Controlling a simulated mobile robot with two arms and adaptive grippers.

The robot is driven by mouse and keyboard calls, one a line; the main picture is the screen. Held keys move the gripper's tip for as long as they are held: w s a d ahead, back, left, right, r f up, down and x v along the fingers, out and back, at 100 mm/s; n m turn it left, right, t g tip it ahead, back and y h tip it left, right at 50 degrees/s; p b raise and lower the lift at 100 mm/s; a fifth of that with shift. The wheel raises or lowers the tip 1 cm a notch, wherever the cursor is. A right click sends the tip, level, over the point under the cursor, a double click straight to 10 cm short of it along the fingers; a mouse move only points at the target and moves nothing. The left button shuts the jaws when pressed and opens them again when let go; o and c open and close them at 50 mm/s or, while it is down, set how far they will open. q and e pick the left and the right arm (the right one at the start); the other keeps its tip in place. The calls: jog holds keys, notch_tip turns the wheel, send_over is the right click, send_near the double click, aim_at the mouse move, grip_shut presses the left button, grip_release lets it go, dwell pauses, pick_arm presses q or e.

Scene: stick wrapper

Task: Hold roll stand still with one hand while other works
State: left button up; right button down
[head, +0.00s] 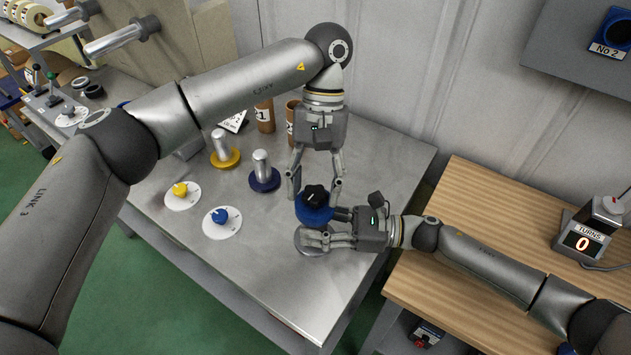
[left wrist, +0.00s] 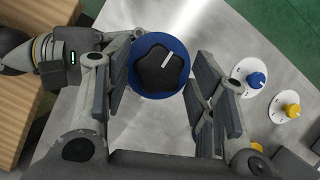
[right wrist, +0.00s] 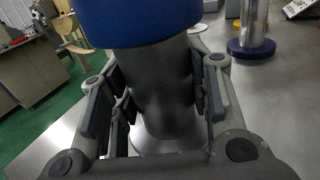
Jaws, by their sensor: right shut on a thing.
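The roll stand has a grey metal post (right wrist: 162,85), a blue collar (head: 314,215) on top and a round metal base (head: 312,244) on the steel table. A black lobed knob (head: 315,194) with a white mark sits on the collar; the knob also shows in the left wrist view (left wrist: 160,68). My right gripper (head: 326,232) is shut on the post, below the collar. My left gripper (head: 314,186) points down from above, open, with one finger on each side of the knob. In the left wrist view, gaps show between both fingers and the knob.
Posts on yellow (head: 223,158) and blue (head: 264,180) bases stand left of the stand. A yellow dial (head: 181,191) and a blue dial (head: 220,217) lie nearby. Cardboard tubes (head: 264,116) stand behind. A counter reading TURNS 0 (head: 583,243) is on the wooden table (head: 480,200).

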dwell(0.3)
pick_arm(q)
jog(key=v, duration=1.2)
pick_arm(e)
jog(key=c, duration=0.7)
grip_release()
jog(key=shift+d, duration=0.1)
jog(key=d, duration=0.3)
jog(key=s+d, duration=0.1)
jog(key=d, duration=0.7)
jog(key=shift+s+d, duration=0.2)
jog(key=shift+d, duration=0.05)
jog(key=d+r, duration=0.4)
jog(key=d, duration=0.1)
jog(key=shift+s, duration=0.3)
